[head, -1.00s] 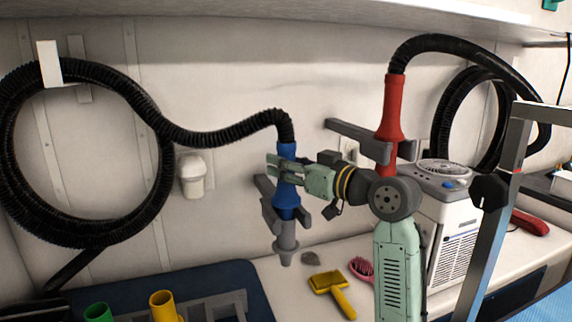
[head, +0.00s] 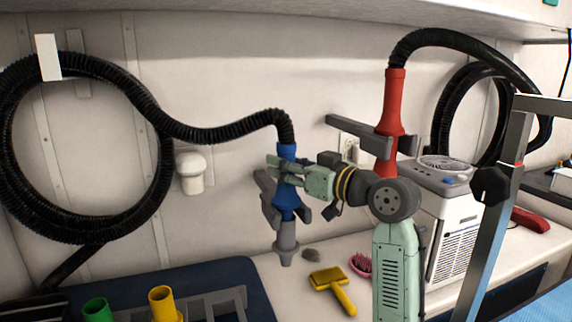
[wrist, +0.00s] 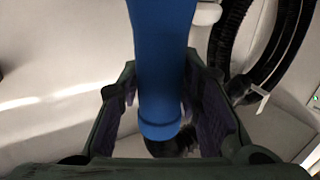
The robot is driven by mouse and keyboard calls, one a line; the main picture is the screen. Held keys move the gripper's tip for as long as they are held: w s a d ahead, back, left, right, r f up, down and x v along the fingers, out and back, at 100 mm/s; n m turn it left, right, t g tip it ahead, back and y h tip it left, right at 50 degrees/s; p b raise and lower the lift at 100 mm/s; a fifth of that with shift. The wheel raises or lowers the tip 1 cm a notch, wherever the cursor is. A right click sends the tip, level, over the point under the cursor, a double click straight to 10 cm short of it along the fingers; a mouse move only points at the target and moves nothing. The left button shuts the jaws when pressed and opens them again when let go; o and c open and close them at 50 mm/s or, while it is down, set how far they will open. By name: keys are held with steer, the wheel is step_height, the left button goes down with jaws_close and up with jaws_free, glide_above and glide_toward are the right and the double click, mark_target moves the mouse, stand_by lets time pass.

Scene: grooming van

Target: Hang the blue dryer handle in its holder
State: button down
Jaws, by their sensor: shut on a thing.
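The blue dryer handle (head: 287,205) hangs upright on its black hose, grey nozzle down, in the middle of the head view. My gripper (head: 284,170) is shut on its upper part, reaching in from the right. In the wrist view the blue handle (wrist: 165,65) runs between both fingers. The grey forked holder (head: 268,200) is on the wall at the handle's lower part, with one prong showing on each side of it. The handle looks to be between the prongs; whether it rests on them I cannot tell.
A red dryer handle (head: 391,115) is in another grey holder (head: 350,130) to the right, behind my arm. A yellow brush (head: 332,285) and a pink brush (head: 360,264) lie on the counter below. A white machine (head: 450,220) stands at the right. A coiled black hose (head: 150,110) hangs left.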

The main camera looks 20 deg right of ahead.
steer(key=shift+r, duration=0.1)
steer(key=c, duration=1.1)
jaws_free()
steer(key=o, duration=0.7)
steer(key=shift+c, duration=0.2)
steer(key=shift+s, duration=0.1)
steer(key=b+v, duration=0.1)
steer(key=v, duration=0.9)
stand_by(0.6)
